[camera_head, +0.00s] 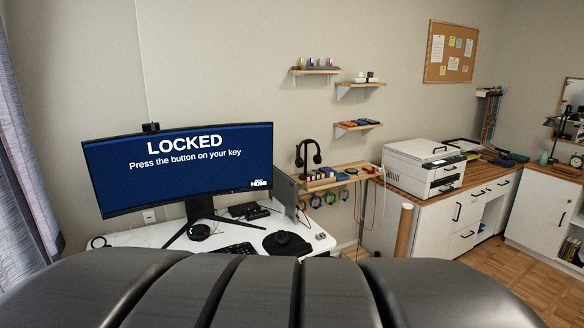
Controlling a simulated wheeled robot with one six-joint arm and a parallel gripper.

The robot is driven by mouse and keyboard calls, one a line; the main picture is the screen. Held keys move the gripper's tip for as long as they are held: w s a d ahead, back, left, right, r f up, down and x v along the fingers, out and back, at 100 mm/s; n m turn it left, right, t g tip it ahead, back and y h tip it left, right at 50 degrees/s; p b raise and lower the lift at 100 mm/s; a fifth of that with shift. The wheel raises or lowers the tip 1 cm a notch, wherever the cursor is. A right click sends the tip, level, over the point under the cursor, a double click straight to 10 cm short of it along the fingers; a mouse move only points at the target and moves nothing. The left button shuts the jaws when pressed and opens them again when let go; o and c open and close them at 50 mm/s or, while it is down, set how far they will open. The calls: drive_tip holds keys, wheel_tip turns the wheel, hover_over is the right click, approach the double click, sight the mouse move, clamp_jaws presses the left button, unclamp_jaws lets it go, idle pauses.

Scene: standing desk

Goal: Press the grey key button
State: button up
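I cannot make out a grey key or its button for certain. Several small items in mixed colours stand on the upper wall shelf (316,71), the middle shelf (360,84) and the lower shelf (357,127), too small to identify. The monitor (180,168) on the white desk (150,235) reads "LOCKED" and "Press the button on your key". My gripper is not in view.
A large dark ribbed shape (270,290) fills the bottom and hides the near desk. Black headphones (308,156) stand on a wooden shelf above hanging coloured rings. A white printer (424,165) sits on the cabinet counter. Wooden floor (510,283) shows at right.

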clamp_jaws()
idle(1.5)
